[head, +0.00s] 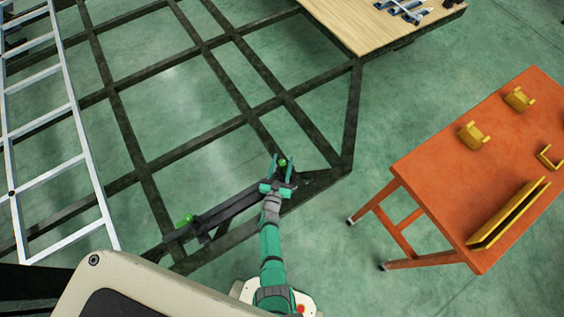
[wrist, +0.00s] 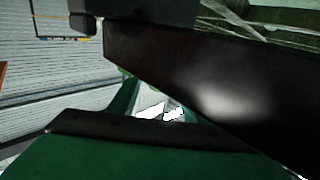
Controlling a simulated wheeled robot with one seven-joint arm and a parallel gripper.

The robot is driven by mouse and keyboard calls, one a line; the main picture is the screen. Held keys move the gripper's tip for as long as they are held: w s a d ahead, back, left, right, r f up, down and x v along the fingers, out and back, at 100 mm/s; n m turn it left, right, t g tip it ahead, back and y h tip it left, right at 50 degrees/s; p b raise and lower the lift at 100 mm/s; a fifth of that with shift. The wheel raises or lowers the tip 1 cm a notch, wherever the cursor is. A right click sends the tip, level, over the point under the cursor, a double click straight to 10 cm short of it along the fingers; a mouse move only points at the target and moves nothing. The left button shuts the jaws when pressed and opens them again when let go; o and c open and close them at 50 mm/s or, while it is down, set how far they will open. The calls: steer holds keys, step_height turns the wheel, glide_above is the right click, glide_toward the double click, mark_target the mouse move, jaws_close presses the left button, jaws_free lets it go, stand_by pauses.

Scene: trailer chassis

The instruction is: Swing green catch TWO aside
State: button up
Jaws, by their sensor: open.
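Two small bright green catches show on the dark bar (head: 228,207) along the near edge of the chassis frame. One green catch (head: 283,162) is at the right end, between or just beyond the fingertips of my gripper (head: 281,170). The other green catch (head: 187,219) is to the left, clear of my gripper. I cannot read which one is TWO. My gripper is open, its teal fingers apart near the right catch; contact cannot be told. In the wrist view a dark beam (wrist: 200,75) fills much of the picture, and no catch is clearly visible there.
The dark chassis frame (head: 205,50) has open gaps between its bars. A silver ladder (head: 75,110) lies at the left. A wooden deck (head: 375,25) with tools is at the back. An orange table (head: 440,170) with yellow parts stands right, with clear floor between.

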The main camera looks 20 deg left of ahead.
steer(key=shift+w, duration=0.1)
steer(key=c, duration=1)
steer(key=shift+c, duration=0.2)
steer(key=shift+r+h, duration=0.1)
steer(key=shift+h, duration=0.2)
steer(key=shift+a+m+h, duration=0.15)
steer(key=shift+m+h, duration=0.85)
steer(key=shift+h, duration=0.3)
steer(key=shift+m+h, duration=0.4)
steer(key=shift+h, duration=0.2)
steer(key=o, duration=1)
steer(key=shift+o, duration=0.2)
